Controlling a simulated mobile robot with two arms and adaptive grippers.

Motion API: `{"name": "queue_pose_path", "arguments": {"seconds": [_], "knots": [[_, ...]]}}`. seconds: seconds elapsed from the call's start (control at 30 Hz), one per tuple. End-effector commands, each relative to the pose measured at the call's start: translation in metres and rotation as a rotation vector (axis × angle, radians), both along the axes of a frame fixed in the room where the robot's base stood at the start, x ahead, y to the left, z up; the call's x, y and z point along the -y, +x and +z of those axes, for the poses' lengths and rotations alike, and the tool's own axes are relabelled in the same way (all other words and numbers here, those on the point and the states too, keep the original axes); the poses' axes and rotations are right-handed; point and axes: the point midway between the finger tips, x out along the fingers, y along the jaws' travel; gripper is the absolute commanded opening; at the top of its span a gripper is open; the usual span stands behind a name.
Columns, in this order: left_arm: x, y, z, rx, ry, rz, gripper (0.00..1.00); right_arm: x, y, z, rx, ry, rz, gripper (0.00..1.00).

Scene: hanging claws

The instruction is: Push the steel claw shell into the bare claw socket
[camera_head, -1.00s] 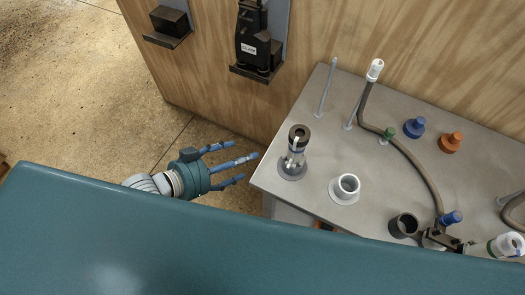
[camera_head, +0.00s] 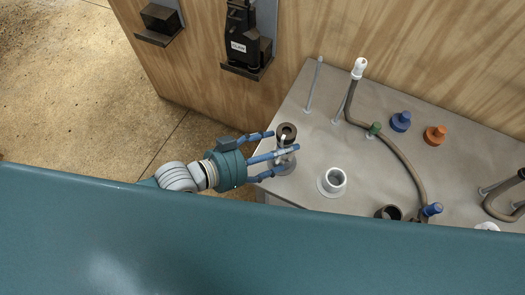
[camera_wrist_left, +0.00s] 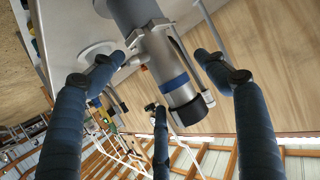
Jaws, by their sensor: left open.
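A steel cylinder with a dark top (camera_head: 286,133) stands upright on a round base near the left edge of the metal table; it looks like the steel claw shell. In the left wrist view its metal body with a blue band and dark end (camera_wrist_left: 178,85) lies between my fingers. My left gripper (camera_head: 283,155) is open, its blue fingers spread at the cylinder; contact cannot be told. A white ring-shaped holder (camera_head: 332,182) stands to the right, and a dark open cup (camera_head: 388,212) is partly hidden. I cannot tell which part is the bare claw socket. My right gripper is not in view.
Thin metal rods (camera_head: 314,86), a brown hose with a white tip (camera_head: 360,68), and green, blue (camera_head: 401,121) and orange (camera_head: 436,135) knobs stand on the table. A wooden wall with a black device (camera_head: 241,35) rises behind. A teal surface (camera_head: 200,245) covers the front.

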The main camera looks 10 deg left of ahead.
Motion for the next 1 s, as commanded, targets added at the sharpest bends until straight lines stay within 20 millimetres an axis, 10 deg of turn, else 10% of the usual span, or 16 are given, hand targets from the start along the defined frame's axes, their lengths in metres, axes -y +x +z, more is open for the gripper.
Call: {"name": "queue_pose_path", "arguments": {"seconds": [0.47,0.73,0.8,0.83,1.0], "knots": [[0.0118,0.0088,-0.0065,0.000,0.001,-0.001,0.75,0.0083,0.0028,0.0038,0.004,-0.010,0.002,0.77],[0.0115,0.0090,-0.0064,0.000,0.001,0.000,0.25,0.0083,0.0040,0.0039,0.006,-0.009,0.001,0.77],[0.0115,0.0090,-0.0063,0.000,0.001,0.000,0.24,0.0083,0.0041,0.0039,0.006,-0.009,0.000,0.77],[0.0116,0.0092,-0.0057,0.001,0.000,0.000,0.45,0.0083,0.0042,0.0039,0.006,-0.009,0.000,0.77],[0.0116,0.0092,-0.0056,0.001,0.000,0.000,0.12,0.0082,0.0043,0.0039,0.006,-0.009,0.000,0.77]]}}
